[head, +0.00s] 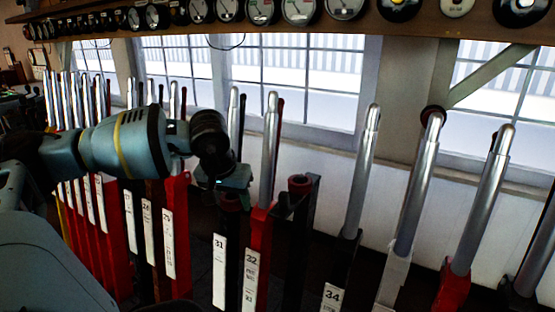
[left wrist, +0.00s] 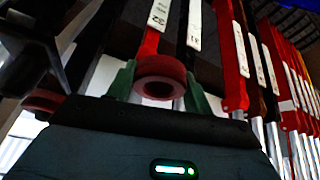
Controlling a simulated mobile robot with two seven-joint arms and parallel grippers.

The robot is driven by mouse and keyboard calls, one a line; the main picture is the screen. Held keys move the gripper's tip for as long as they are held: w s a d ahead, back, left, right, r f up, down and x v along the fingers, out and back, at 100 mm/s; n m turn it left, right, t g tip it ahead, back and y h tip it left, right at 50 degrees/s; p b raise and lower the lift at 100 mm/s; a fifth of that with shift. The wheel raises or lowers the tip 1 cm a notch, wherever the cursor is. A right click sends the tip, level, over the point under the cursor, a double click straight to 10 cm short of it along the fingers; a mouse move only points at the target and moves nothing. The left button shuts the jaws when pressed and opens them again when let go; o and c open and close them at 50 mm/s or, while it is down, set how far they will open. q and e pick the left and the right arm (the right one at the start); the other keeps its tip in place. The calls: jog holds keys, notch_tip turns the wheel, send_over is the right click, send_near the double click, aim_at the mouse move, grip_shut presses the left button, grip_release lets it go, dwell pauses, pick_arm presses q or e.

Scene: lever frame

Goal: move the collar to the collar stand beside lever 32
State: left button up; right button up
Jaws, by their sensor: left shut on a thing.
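My left gripper (head: 228,186) comes in from the left, in front of lever 31 (head: 219,272). In the left wrist view its two green fingers (left wrist: 158,88) are shut on a red ring-shaped collar (left wrist: 160,66), one finger on each side. In the head view the collar is mostly hidden by the gripper; a dark red patch shows just below it. Lever 32 (head: 258,255) is red with a silver handle, just right of the gripper. Right of it stands a dark stand (head: 308,225) with a red ring (head: 299,184) at its top. My right gripper is not in view.
Lever 34 (head: 353,230) and more levers stand to the right, with a dark red disc (head: 432,113) by one handle. A close row of red and black levers (head: 168,235) is on the left. A shelf of gauges (head: 298,10) runs overhead, above windows.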

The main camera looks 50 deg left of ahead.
pick_arm(q)
jog(key=shift+w+r, duration=0.1)
jog(key=shift+r, duration=0.45)
notch_tip(320, 180, up, 12)
jog(key=r+m+t+b, duration=0.1)
jog(key=m+b, duration=0.2)
jog(key=b, duration=0.1)
send_over(284, 193)
jog(key=s, duration=0.3)
jog(key=shift+w+d+f+h, duration=0.15)
jog(key=shift+d+f+h, duration=0.1)
jog(key=shift+d+h, duration=0.1)
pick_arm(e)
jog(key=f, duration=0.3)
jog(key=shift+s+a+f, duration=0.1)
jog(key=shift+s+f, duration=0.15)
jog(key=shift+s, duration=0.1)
pick_arm(q)
jog(key=shift+f, duration=0.1)
